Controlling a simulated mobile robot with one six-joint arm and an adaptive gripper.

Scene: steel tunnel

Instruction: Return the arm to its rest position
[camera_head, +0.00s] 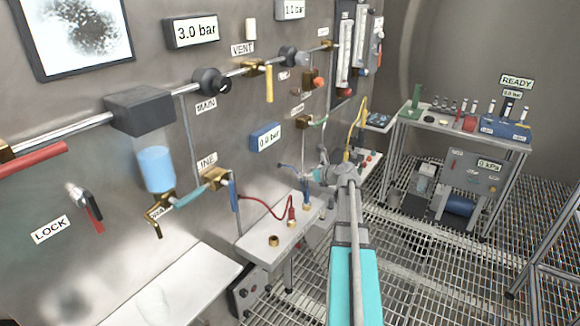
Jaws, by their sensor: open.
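My arm reaches up from the bottom centre, with a teal link and a grey forearm. My gripper (310,176) is at its far end, small in the view, in front of the steel wall panel. It is open and I see nothing held in it. It appears above the far end of a narrow white shelf (258,252), near a blue-topped fitting (306,198). The exact gap between gripper and shelf or wall cannot be told. The arm's base is out of view.
The wall carries a pipe with valves, a blue gauge reading 0.0 bar (265,137) and a red hose (262,203). A white bench (172,290) stands at the lower left. A rack table (460,132) stands at the back right. Grated floor (420,275) lies open right of my arm.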

